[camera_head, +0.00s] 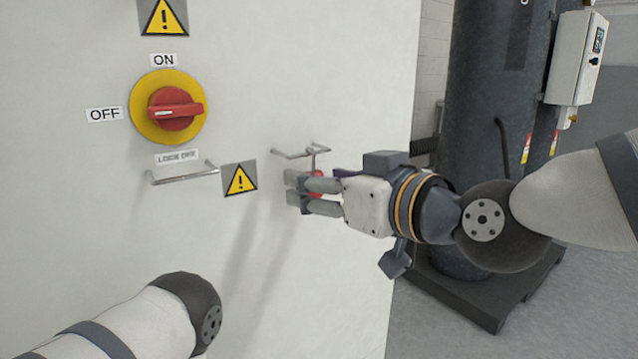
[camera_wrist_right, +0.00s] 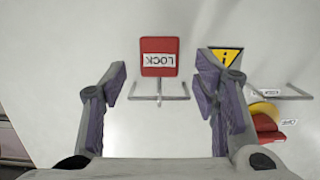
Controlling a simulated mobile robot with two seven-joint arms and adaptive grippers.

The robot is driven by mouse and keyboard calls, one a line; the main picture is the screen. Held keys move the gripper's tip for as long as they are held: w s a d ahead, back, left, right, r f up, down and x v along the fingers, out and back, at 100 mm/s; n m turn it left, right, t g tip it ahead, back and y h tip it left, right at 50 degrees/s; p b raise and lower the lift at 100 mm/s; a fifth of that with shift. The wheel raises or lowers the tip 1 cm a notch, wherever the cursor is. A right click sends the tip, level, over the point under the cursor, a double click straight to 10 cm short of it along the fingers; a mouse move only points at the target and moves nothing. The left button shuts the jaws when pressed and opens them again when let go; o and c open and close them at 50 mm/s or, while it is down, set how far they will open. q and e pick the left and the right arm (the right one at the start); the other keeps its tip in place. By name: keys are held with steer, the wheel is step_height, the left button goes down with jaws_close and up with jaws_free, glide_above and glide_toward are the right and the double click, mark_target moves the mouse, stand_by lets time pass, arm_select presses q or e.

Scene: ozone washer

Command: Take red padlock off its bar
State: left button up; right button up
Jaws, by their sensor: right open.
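The red padlock (camera_wrist_right: 158,57), with a white LOCK label, hangs by its shackle from a metal bar (camera_wrist_right: 172,97) on the white panel; the right wrist view shows it upside down. In the head view only a bit of its red body (camera_head: 317,175) shows behind my gripper's fingers, below the bar (camera_head: 294,154). My right gripper (camera_head: 300,192) is open in front of the panel. In the right wrist view its fingers (camera_wrist_right: 161,80) stand apart, one on each side of the padlock, with clear gaps. My left gripper is out of view.
To the left on the panel are a red and yellow rotary switch (camera_head: 175,108), a second, empty bar (camera_head: 183,175) and a warning sign (camera_head: 240,181). A dark tank (camera_head: 490,90) stands at the right.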

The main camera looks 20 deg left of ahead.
steer(key=x, duration=0.3)
steer(key=shift+w+a, duration=0.2)
steer(key=shift+a, duration=0.05)
steer(key=c, duration=1.3)
steer(key=shift+r, duration=0.1)
